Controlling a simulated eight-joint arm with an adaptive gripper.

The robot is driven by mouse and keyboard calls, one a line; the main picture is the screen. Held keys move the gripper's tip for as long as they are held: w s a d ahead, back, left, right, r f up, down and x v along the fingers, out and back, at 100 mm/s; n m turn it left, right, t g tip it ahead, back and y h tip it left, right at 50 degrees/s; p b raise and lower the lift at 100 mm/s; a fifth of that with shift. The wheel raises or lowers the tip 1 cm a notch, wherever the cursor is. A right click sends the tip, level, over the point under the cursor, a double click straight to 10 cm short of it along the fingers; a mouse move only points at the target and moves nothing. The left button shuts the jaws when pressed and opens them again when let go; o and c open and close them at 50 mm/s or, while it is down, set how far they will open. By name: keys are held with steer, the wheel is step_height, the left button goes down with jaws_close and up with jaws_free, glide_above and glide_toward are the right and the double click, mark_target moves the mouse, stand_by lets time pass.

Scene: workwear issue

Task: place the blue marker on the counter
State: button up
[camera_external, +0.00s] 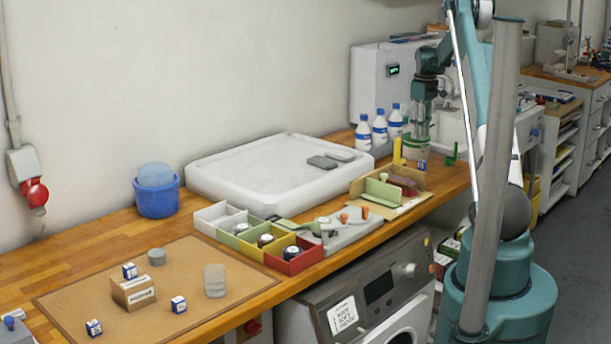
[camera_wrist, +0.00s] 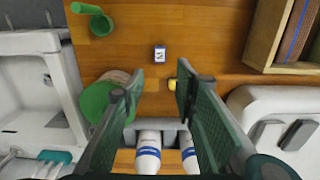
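A small blue block with a white label (camera_wrist: 159,54) sits on the bare wooden counter (camera_wrist: 215,40); it may be the blue marker, but I cannot tell for sure. It also shows as a small blue-and-white patch (camera_external: 422,164) below my gripper in the external view. My gripper (camera_wrist: 159,80) points down above the counter, its two green fingers apart with nothing held between them. In the wrist view the block lies just beyond the fingertips. In the external view, my gripper (camera_external: 420,140) is at the counter's far right end, beside the bottles.
White bottles (camera_external: 380,128) stand just left of my gripper. A yellow post (camera_external: 398,151), a green holder (camera_external: 455,155) and a cardboard tray (camera_external: 366,190) are close by. A round green-topped thing (camera_wrist: 96,100) is beside the left finger. Several similar blocks (camera_external: 179,305) lie on the brown mat (camera_external: 215,252).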

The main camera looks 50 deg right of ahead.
steer(key=w+a+r+t+h, duration=0.1)
steer(key=w+a+r, duration=0.1)
steer(key=a+r, duration=0.65)
steer(key=w+a+r, duration=0.2)
steer(key=a+r, duration=0.4)
steer(key=a, duration=0.6)
steer(key=s+a+r+t, duration=0.1)
steer(key=s+a+r, duration=0.25)
steer(key=a, duration=0.75)
steer(key=s+a+r+t, duration=0.15)
steer(key=a+r, duration=0.35)
steer(key=a, duration=0.6)
steer(key=s+a+r+t, duration=0.1)
steer(key=s+a, duration=0.5)
steer(key=a, duration=0.4)
steer(key=s+a+r+t, duration=0.1)
steer(key=s+a, duration=0.5)
steer(key=a, duration=0.3)
steer(key=s+a+f+t, duration=0.1)
steer(key=s+a+f, duration=0.2)
steer(key=s+a, duration=0.3)
steer(key=s+a+f+y, duration=0.1)
steer(key=s+a+f, duration=0.2)
steer(key=s+a, duration=0.3)
steer(key=shift+s+a+f+t, duration=0.25)
steer(key=shift+s+f+t, duration=0.15)
steer(key=shift+s, duration=0.6)
